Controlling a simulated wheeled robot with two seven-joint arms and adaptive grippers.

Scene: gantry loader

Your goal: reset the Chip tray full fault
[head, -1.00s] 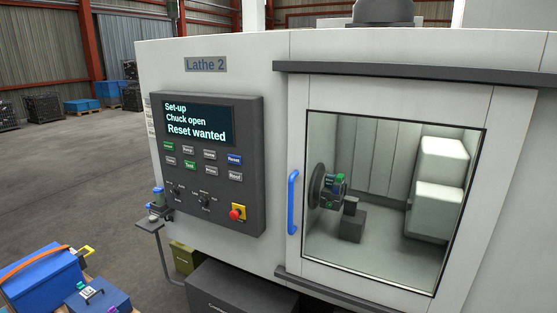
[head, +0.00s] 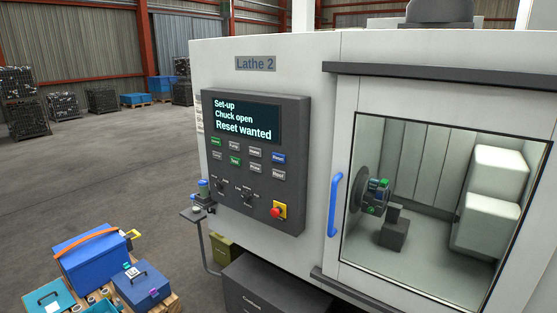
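The machine labelled Lathe 2 (head: 255,64) fills the right half of the head view. Its control panel (head: 293,215) has a screen (head: 246,121) reading "Set-up", "Chuck open", "Reset wanted". Below are rows of small buttons, among them a blue one (head: 278,158), apparently marked Reset, and a green one (head: 235,161). Two selector knobs sit under them, beside a red emergency stop on yellow (head: 275,211). The door with a blue handle (head: 335,204) looks closed; the chuck (head: 371,190) shows through its window. A dark chip tray or drawer (head: 262,292) appears low under the panel. Neither gripper is in view.
A small side shelf (head: 196,216) holding blue items juts out left of the panel. A pallet at lower left carries a blue box with an orange strap (head: 92,262) and a smaller blue case (head: 143,286). Dark wire crates (head: 26,117) stand far back; the floor between is open.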

